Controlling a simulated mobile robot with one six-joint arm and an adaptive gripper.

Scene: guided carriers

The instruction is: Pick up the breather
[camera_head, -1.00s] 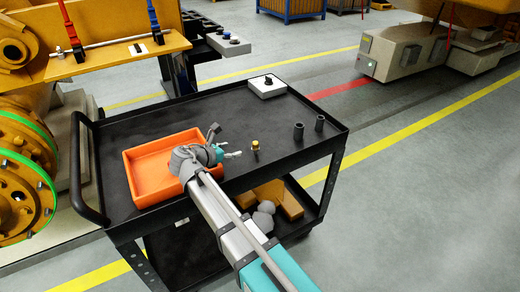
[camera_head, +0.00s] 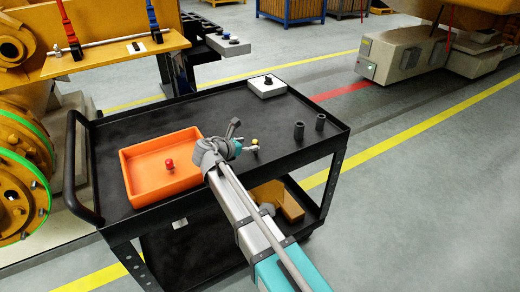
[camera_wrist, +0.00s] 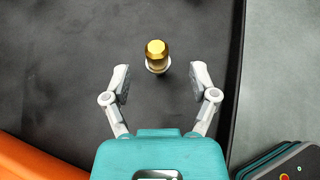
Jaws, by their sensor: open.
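The breather, a small brass-coloured hexagonal cap on a pale base (camera_head: 255,142), stands upright on the black cart top near its front edge. In the wrist view the breather (camera_wrist: 156,50) is seen from above, just ahead of my fingertips and roughly centred between them. My gripper (camera_head: 246,149) is open and empty, low over the cart, just left of the breather. In the wrist view both fingers of my gripper (camera_wrist: 160,78) are spread apart, and I see no contact with the breather.
An orange tray (camera_head: 130,180) on the cart (camera_head: 215,115) holds a red-topped piece (camera_head: 169,164). Two dark cylinders (camera_head: 299,131) (camera_head: 320,122) stand to the right. A white box with a dark knob (camera_head: 266,88) sits at the back corner. The cart's middle is clear.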

